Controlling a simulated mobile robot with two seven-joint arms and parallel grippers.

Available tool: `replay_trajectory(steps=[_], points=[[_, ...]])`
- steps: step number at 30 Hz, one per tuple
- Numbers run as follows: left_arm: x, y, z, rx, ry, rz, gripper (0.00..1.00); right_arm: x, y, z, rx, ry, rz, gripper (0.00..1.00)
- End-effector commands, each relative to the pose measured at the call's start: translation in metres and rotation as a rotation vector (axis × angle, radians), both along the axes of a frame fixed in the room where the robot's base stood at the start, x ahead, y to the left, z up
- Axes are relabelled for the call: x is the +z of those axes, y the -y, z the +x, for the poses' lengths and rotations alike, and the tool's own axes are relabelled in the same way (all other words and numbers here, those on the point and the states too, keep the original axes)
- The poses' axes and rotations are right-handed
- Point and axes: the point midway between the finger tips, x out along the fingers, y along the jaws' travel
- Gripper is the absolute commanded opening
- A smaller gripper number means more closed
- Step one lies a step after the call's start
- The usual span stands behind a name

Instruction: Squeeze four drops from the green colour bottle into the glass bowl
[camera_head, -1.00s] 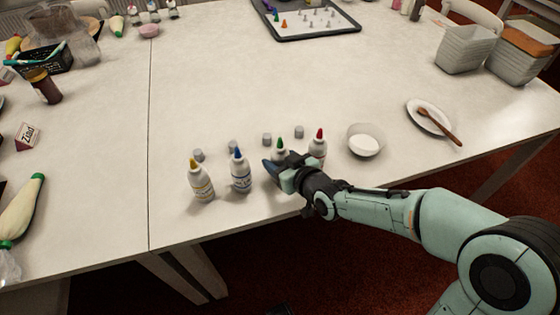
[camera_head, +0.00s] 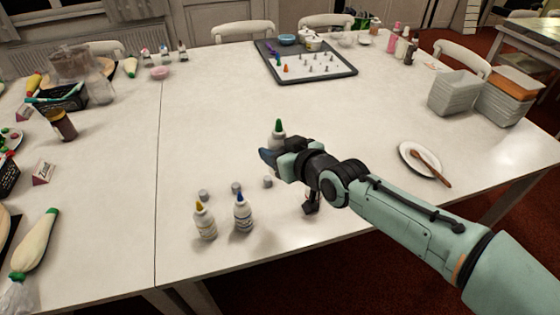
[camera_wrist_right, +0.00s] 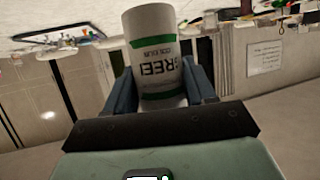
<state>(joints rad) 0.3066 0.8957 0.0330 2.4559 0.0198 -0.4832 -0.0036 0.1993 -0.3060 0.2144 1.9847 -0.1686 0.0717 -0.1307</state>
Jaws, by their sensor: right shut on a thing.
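The green colour bottle (camera_head: 278,130) is white with a green tip and stands upright in my right gripper (camera_head: 274,156), lifted above the table. The red-tipped bottle is hidden as well. My left gripper is not in view.
A yellow-tipped bottle (camera_head: 204,222) and a blue-tipped bottle (camera_head: 242,213) stand near the front edge, with small grey caps (camera_head: 236,187) behind them. A plate (camera_head: 407,158) with a wooden spoon (camera_head: 431,167) lies at right. The table's middle is clear.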

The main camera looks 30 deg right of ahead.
Motion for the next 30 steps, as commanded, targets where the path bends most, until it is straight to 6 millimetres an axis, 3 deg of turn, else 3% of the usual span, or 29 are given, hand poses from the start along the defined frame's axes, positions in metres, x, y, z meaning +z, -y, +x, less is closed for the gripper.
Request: replay_trajectory(steps=[17, 24, 30], points=[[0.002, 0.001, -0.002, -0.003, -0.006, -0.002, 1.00, 0.006, 0.000, 0.001, 0.001, 0.001, 0.000, 0.43], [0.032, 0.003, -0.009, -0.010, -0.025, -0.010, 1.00, 0.013, -0.014, 0.025, 0.031, -0.003, 0.003, 0.43], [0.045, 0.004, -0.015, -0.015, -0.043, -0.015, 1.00, 0.012, -0.025, 0.041, 0.044, 0.000, 0.002, 0.43]])
